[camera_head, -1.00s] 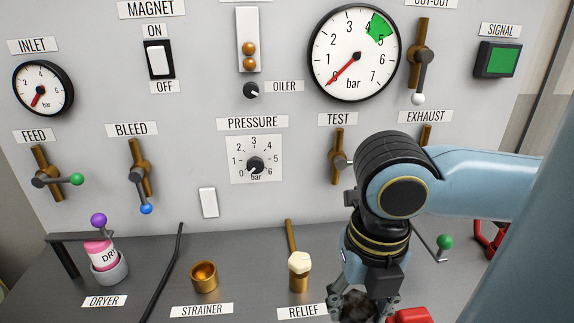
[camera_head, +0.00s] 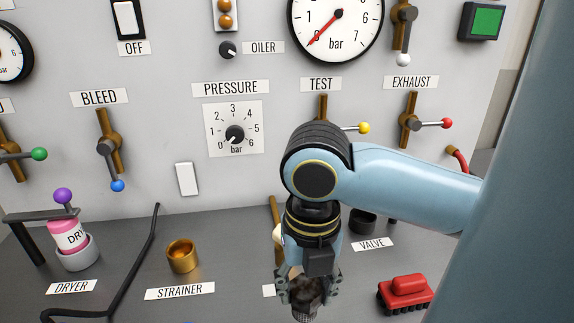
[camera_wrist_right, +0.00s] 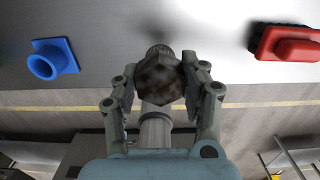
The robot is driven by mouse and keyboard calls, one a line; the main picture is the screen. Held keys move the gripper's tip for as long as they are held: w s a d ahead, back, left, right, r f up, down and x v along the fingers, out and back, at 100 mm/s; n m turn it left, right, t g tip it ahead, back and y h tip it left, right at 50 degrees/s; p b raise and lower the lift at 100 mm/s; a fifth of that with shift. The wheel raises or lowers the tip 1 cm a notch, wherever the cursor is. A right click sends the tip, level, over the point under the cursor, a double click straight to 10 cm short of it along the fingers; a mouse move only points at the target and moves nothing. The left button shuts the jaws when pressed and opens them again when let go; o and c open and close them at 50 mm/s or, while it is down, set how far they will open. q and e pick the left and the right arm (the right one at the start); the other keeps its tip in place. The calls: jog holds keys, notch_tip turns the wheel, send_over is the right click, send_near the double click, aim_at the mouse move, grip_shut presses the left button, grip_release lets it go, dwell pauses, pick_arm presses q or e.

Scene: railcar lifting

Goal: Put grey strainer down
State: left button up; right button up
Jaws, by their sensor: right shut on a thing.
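My right gripper (camera_head: 306,293) hangs in front of the panel, over the front part of the bench. It is shut on the grey strainer (camera_head: 304,312), which has a dark, brownish six-sided head and a grey mesh part below. In the right wrist view the head (camera_wrist_right: 158,79) sits between the two fingers of my right gripper (camera_wrist_right: 162,72). The strainer's lower end is cut off by the picture edge in the head view. An empty brass cup (camera_head: 183,257) stands behind the STRAINER label (camera_head: 180,291), left of the gripper. My left gripper is not in view.
A bent black rod (camera_head: 128,270) and the pink dryer canister (camera_head: 68,236) stand farther left. Bench between cup and gripper looks mostly clear.

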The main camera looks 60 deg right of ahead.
aim_at(302, 303)
jog(key=shift+w+f, duration=0.25)
jog(key=shift+f, duration=1.9)
jog(key=o, duration=1.2)
jog(key=shift+f, duration=0.1)
jog(key=r+p, duration=0.1)
jog(key=r, duration=1.1)
jog(key=shift+s+a+r+p, duration=0.1)
jog(key=shift+s+r+p, duration=0.1)
jog(key=shift+p, duration=0.2)
jog(key=shift+f, duration=0.1)
jog(key=shift+a, duration=0.1)
